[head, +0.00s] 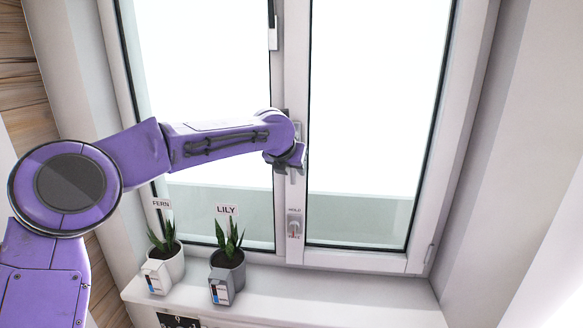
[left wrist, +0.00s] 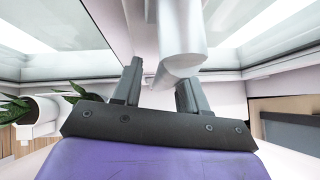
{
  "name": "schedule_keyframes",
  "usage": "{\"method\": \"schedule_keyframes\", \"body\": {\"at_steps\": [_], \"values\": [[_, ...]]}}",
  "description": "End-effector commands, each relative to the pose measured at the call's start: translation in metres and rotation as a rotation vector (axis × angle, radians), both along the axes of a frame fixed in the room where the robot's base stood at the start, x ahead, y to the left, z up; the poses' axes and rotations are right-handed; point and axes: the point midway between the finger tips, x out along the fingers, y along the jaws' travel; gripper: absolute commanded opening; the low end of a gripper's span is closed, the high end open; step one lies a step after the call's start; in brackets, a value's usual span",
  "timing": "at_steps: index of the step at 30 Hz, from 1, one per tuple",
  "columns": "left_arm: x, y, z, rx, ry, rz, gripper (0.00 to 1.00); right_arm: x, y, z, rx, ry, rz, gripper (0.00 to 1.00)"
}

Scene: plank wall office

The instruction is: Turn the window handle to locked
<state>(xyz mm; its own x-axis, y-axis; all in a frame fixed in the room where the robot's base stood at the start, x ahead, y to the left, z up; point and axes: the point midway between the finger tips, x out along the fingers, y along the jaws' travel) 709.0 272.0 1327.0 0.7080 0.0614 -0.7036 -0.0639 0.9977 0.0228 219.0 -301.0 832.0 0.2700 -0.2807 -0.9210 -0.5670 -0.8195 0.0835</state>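The window handle is a pale lever on the middle post of the window. In the head view my left gripper (head: 290,163) covers most of it, and a short pale piece (head: 292,176) shows just below. In the left wrist view the handle (left wrist: 180,45) hangs down with its rounded end near the fingers. My left gripper (left wrist: 158,88) has its two grey fingers spread apart, with the handle's end between them or just in front of the right finger. I cannot tell whether they touch. My right gripper is not in view.
A small knob (head: 294,227) with HOLD lettering sits lower on the post. A grey strip (head: 272,35) is higher up. On the sill (head: 330,304) stand two potted plants, FERN (head: 175,266) and LILY (head: 231,268), with small boxes. The sill's right part is clear.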

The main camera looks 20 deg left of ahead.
Motion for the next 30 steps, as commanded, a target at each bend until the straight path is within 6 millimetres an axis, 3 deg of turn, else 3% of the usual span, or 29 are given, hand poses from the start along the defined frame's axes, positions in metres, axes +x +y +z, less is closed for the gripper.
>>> {"method": "schedule_keyframes", "body": {"at_steps": [5, 15, 30], "values": [[-0.017, -0.002, 0.015, 0.0, -0.006, -0.001, 0.43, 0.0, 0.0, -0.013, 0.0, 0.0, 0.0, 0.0], [-0.068, -0.005, 0.066, -0.001, -0.002, 0.001, 0.43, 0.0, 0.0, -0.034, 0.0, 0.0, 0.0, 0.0], [-0.075, -0.006, 0.073, 0.0, 0.001, 0.0, 0.43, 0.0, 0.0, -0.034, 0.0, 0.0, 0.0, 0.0]]}}
